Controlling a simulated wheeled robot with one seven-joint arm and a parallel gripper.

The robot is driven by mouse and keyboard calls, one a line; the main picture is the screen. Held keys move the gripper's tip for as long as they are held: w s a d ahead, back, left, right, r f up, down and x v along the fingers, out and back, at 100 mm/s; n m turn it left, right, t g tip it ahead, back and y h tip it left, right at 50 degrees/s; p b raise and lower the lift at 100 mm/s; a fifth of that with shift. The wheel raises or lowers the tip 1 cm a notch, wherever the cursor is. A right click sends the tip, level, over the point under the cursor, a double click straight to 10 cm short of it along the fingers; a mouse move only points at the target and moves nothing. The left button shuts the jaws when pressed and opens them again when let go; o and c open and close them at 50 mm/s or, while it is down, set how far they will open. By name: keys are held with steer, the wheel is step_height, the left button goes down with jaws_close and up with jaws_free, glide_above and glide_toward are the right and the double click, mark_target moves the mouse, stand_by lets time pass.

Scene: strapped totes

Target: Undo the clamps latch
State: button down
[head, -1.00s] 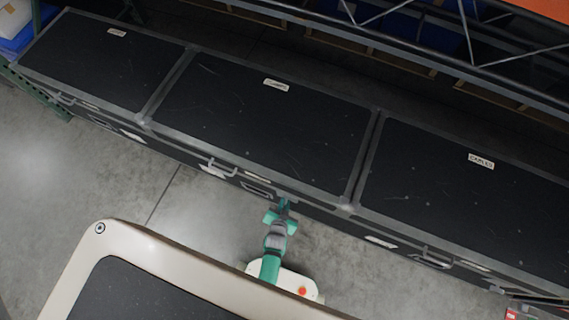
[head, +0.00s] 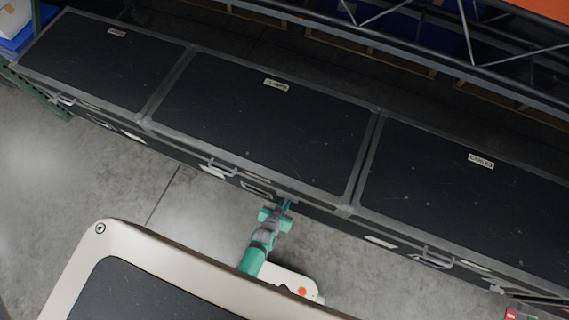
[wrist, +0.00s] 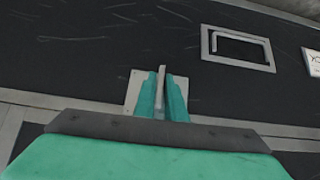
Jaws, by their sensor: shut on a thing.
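The tote labelled CLAMPS (head: 262,128) is the middle of three black, grey-edged totes in the head view; its lid lies closed. My teal gripper (head: 287,205) is at the right part of its front side. In the wrist view my gripper (wrist: 161,92) is shut on the latch's thin grey lever (wrist: 162,76), one finger on either side. The lever stands out from a pale latch plate (wrist: 134,92), partly hidden by the fingers. In the head view the latch is mostly hidden by my gripper.
A CABLES tote (head: 470,195) stands to the right and another tote (head: 100,62) to the left. A framed recess (wrist: 238,48) lies beside the latch. Metal racking (head: 470,50) runs behind.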

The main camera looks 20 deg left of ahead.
steer(key=shift+s+f, duration=0.2)
steer(key=shift+s, duration=0.05)
steer(key=c, duration=2.1)
jaws_free()
steer(key=shift+o, duration=0.9)
steer(key=shift+w+r, duration=0.1)
steer(key=v, duration=1)
steer(key=shift+s+r, duration=0.25)
steer(key=shift+r, duration=0.05)
